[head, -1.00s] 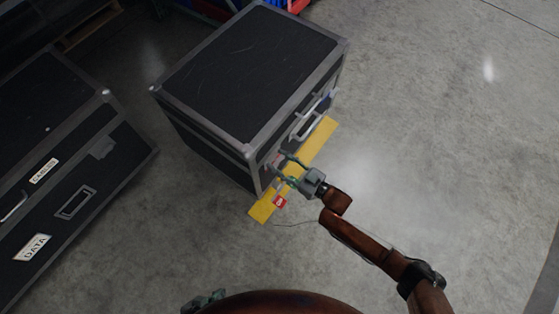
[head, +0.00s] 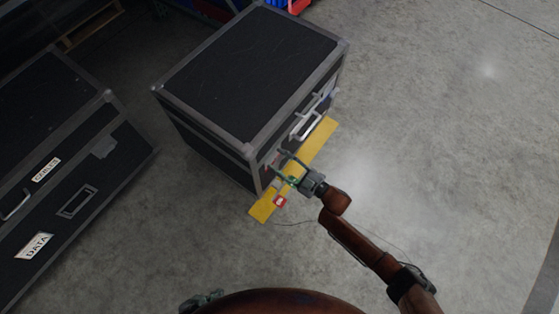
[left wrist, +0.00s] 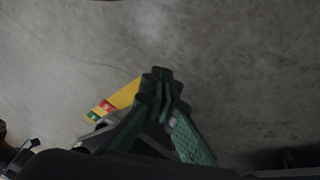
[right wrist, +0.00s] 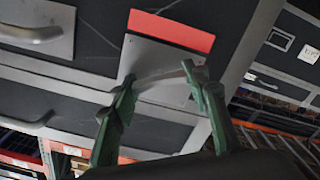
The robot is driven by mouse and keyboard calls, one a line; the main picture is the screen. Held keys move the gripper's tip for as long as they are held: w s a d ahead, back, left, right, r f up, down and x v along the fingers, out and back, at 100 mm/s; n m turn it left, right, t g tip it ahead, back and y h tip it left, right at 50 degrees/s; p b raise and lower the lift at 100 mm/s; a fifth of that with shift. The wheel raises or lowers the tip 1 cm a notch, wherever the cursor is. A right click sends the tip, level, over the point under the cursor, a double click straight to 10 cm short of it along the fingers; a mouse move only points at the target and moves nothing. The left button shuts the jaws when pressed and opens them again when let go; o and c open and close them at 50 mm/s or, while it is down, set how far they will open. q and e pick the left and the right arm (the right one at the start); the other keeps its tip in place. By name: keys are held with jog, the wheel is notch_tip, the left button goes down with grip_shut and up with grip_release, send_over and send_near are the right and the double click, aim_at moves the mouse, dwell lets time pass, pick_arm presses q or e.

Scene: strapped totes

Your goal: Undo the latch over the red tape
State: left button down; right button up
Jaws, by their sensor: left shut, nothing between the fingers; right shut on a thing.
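A black case with grey metal edges (head: 245,75) stands on the floor. In the right wrist view a red tape strip (right wrist: 171,31) is on its front, right beside a grey latch plate (right wrist: 150,58). My right gripper (head: 284,163) is at the case's near front corner. Its green fingers (right wrist: 161,88) are shut on the latch's curved metal lever (right wrist: 163,77), in front of the plate. How far the lever stands off the plate is hard to tell. My left gripper (left wrist: 163,88) is shut and empty, low at the bottom of the head view (head: 203,300), away from the case.
A metal handle (head: 306,124) is further along the case front. A yellow floor strip (head: 318,143) runs below it, with a small red tag (head: 279,201). A second black case (head: 62,190) labelled DATA stands at the left. The floor at the right is clear.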

jog(key=n, duration=0.3)
jog(key=shift+f+n, duration=0.15)
jog(key=shift+n, duration=0.25)
jog(key=n, duration=0.2)
jog(key=shift+f+n+b, duration=0.1)
jog(key=shift+n+b, duration=0.2)
jog(key=n, duration=0.2)
jog(key=shift+s+n, duration=0.1)
jog(key=shift+n, duration=0.2)
jog(key=shift+n+b, duration=0.4)
jog(key=shift+n, duration=0.4)
pick_arm(q)
jog(key=shift+w+d+f+t, duration=0.7)
jog(key=shift+w+d+f, duration=0.1)
jog(key=shift+w+f, duration=0.3)
pick_arm(e)
jog(key=shift+n, duration=0.5)
pick_arm(q)
jog(key=shift+s+h, duration=0.1)
jog(key=shift+h, duration=0.2)
pick_arm(e)
jog(key=o, duration=1.2)
